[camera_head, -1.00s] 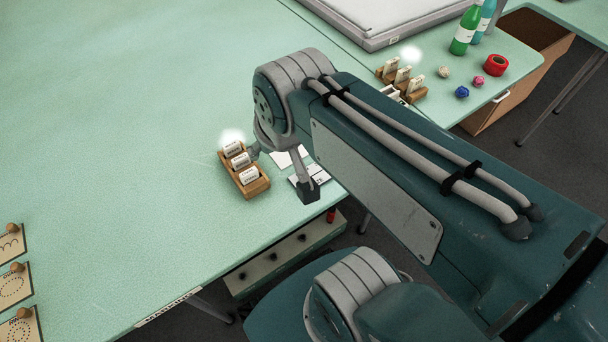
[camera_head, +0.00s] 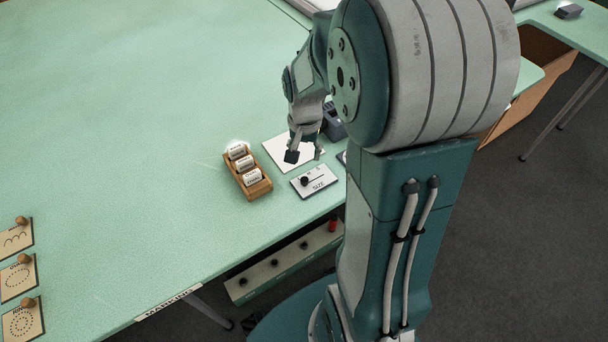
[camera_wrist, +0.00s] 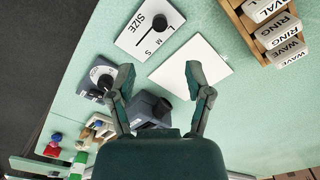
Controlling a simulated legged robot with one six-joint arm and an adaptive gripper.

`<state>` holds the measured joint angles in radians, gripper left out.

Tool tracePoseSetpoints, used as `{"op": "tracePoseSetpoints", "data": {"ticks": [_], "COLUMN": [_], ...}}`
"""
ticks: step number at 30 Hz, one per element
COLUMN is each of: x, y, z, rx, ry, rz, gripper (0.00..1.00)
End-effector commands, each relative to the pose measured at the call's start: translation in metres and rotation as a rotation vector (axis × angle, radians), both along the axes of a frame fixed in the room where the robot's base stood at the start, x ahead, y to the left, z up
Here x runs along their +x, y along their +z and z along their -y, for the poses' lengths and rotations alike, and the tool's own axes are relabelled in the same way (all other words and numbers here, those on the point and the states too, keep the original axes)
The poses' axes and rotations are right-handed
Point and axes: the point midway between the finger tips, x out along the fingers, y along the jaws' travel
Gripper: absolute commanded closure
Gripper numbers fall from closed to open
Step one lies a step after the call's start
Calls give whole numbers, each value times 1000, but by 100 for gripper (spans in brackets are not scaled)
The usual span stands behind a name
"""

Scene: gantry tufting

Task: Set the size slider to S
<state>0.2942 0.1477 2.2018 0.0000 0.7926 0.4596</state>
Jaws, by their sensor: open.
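The size slider is a white plate (camera_head: 314,184) marked SIZE near the table's front edge, and the plate also shows in the wrist view (camera_wrist: 133,40). Its black knob (camera_head: 304,181) sits at one end of a short slot. In the wrist view the knob (camera_wrist: 160,21) is at the end by the L, with M and S further along the slot. My gripper (camera_head: 306,155) is open and empty above the table, behind the slider in the head view. Its spread fingers also show in the wrist view (camera_wrist: 160,76), apart from the knob.
A blank white card (camera_wrist: 191,65) lies beside the slider. A wooden rack (camera_head: 258,188) of labelled white stamps stands to the left. A dark box with a black knob (camera_wrist: 162,107) and a dial unit (camera_wrist: 101,74) are close by. The table's left part is mostly clear.

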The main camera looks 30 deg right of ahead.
Motion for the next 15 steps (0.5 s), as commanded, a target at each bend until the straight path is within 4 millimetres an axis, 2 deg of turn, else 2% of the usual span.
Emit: {"op": "tracePoseSetpoints", "data": {"ticks": [15], "x": [-1], "y": [-85], "z": [-1], "rx": [1], "ry": [2], "rz": [-4], "gripper": [35]}}
